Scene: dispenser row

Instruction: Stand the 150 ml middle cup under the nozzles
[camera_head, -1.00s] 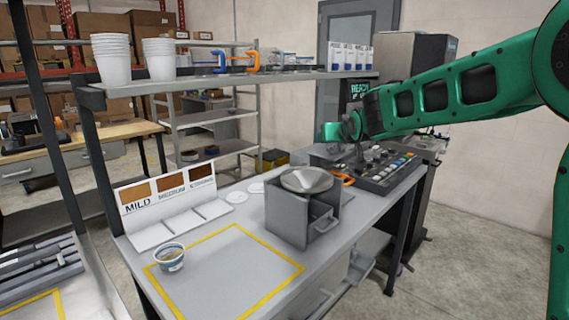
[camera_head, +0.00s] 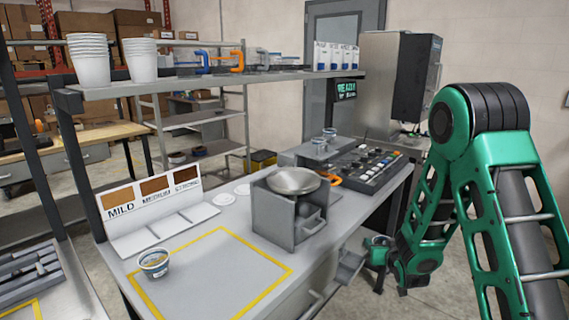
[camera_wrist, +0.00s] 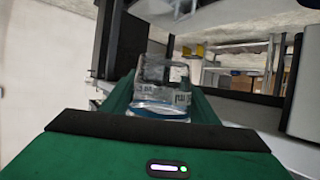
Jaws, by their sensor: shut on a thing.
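My gripper (camera_wrist: 163,78) is shut on a clear cup (camera_wrist: 162,102) with a blue band and markings I cannot read; the cup sits between the green fingers in the wrist view. In the head view my gripper (camera_head: 376,254) is low, beside the right edge of the bench, and the cup in it cannot be made out. Two small clear cups (camera_head: 324,138) stand on a grey riser at the back of the bench. A tall grey machine (camera_head: 385,75) with a dark front stands beyond the bench's far end; its nozzles cannot be made out.
A control panel (camera_head: 368,165) with coloured buttons lies at the bench's far end. A grey box with a round metal pan (camera_head: 294,180) stands mid-bench. White cup stacks (camera_head: 90,60) stand on the shelf above.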

